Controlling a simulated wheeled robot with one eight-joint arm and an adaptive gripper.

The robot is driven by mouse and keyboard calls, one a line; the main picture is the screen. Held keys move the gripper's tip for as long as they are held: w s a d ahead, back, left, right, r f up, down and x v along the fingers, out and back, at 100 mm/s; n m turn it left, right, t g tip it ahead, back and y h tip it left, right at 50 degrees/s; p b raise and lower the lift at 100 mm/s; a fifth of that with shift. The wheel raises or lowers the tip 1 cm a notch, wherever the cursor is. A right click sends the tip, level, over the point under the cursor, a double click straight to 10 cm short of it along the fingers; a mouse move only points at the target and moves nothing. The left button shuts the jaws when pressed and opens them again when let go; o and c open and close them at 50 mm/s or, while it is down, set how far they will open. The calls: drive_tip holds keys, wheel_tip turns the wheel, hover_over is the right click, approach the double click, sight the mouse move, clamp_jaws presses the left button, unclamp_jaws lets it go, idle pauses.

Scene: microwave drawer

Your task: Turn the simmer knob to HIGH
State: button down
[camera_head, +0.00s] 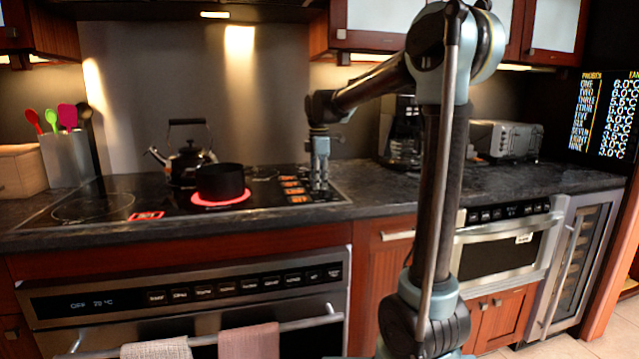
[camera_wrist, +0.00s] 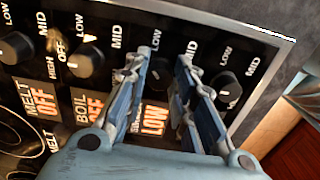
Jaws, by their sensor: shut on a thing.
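The simmer knob (camera_wrist: 160,77) is a dark round knob between my fingers in the wrist view, partly hidden by them. My gripper (camera_wrist: 163,62) points down at the stove's control strip and is shut on this knob. The lit simmer label (camera_wrist: 153,121) below it reads LOW; its name is partly covered by the left finger. In the head view my gripper (camera_head: 319,184) is at the right end of the black cooktop (camera_head: 110,197), and the knob is hidden there.
Other knobs flank it: one on the right (camera_wrist: 228,84), one on the left (camera_wrist: 86,61). Labels reading BOIL OFF (camera_wrist: 91,108) and MELT OFF (camera_wrist: 40,98) are lit. A black pot (camera_head: 220,182) stands on a glowing red burner, with a kettle (camera_head: 186,165) behind it.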

drive_tip(key=m, duration=0.4)
drive_tip(key=shift+w+a+m, duration=0.1)
drive_tip(key=shift+m, duration=0.2)
drive_tip(key=m, duration=0.3)
drive_tip(key=shift+m, duration=0.4)
drive_tip(key=m, duration=1.2)
drive_tip(key=shift+m, duration=0.3)
drive_tip(key=m, duration=0.3)
drive_tip(key=shift+m, duration=0.3)
drive_tip(key=m, duration=0.4)
drive_tip(key=shift+m, duration=2)
